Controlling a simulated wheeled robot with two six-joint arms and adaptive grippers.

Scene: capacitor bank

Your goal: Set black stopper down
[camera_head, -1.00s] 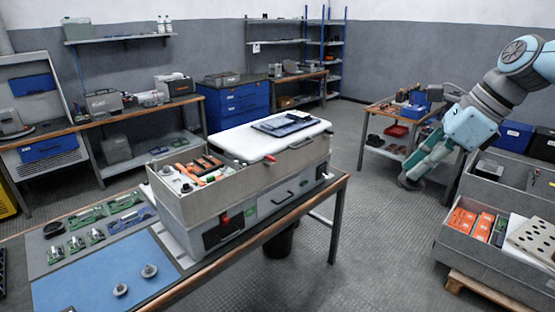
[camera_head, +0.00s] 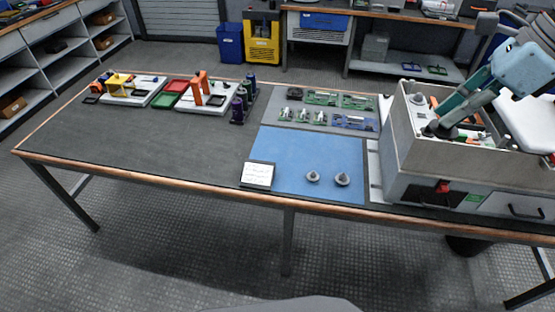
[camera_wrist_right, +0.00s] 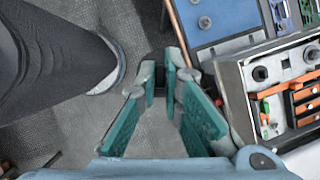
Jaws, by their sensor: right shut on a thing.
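My right gripper (camera_head: 432,131) comes in from the upper right in the head view, in front of the grey equipment case (camera_head: 425,165). In the right wrist view its green fingers (camera_wrist_right: 166,82) are shut on a small dark piece, the black stopper (camera_wrist_right: 160,76), at the fingertips. The fingers cover much of the stopper, and its shape is unclear. Bare floor shows behind the fingers in the wrist view, with the case to their right. My left gripper is in neither view.
Colored fixtures (camera_head: 200,95) stand at the back left. The dark tabletop (camera_head: 150,140) left of the mat has free room.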

